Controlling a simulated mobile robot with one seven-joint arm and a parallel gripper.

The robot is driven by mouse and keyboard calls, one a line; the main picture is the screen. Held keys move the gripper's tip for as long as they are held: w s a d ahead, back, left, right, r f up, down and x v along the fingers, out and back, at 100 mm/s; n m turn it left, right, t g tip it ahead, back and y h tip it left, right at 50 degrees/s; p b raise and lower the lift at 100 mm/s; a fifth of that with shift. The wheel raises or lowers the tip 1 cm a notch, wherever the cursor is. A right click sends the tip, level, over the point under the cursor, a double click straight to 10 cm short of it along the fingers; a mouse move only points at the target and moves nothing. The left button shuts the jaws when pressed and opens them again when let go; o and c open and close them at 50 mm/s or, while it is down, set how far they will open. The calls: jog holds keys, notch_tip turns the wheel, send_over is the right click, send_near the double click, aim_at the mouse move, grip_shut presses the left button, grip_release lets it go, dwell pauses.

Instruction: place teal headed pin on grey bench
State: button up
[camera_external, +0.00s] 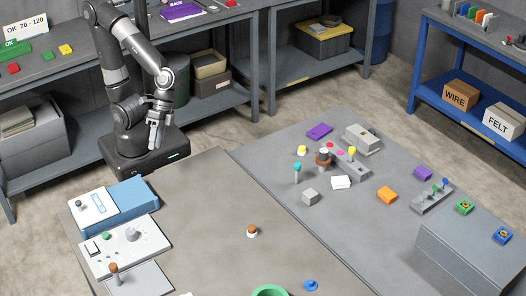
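The teal headed pin (297,168) stands upright, teal head up, near the left side of the grey bench (345,222). What its foot stands in, if anything, is too small to tell. My gripper (155,146) hangs pointing down beside my arm's base, well to the left of the pin and apart from it. Its fingers are too small to tell whether they are open or shut, and I see no object in them.
Around the pin are a brown-and-white knob (323,158), a grey cube (310,196) and a white block (341,182). An orange block (387,195) lies farther right. A brownish table (205,215) adjoins the bench; its middle is mostly clear.

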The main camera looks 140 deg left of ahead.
jog(key=w+a+f+n+t+h, duration=0.2)
jog(key=w+a+f+n+t, duration=0.15)
jog(key=w+a+n, duration=0.35)
jog(key=w+a+f+n+t+h, duration=0.25)
jog(key=w+a+n+t, duration=0.25)
jog(key=w+a+n, duration=0.25)
jog(key=w+a+f+n+t+y, duration=0.2)
jog(key=a+f+n+t+y, duration=0.2)
jog(key=a+n, duration=0.55)
jog(key=n+t+y, duration=0.3)
jog(key=n+y, duration=0.2)
jog(key=y, duration=0.2)
send_near(297, 183)
jog(key=shift+g, duration=0.25)
jog(key=r, duration=0.3)
jog(key=s+r, duration=0.1)
jog(key=r, duration=0.1)
jog(key=shift+s+a+r, duration=0.1)
jog(key=shift+a+r, duration=0.05)
jog(key=shift+a, duration=0.1)
jog(key=shift+w+a+n, duration=0.15)
jog(key=shift+w+n, duration=0.15)
jog(key=w, duration=1)
jog(key=shift+a, duration=0.15)
jog(key=shift+c, duration=0.3)
grip_shut()
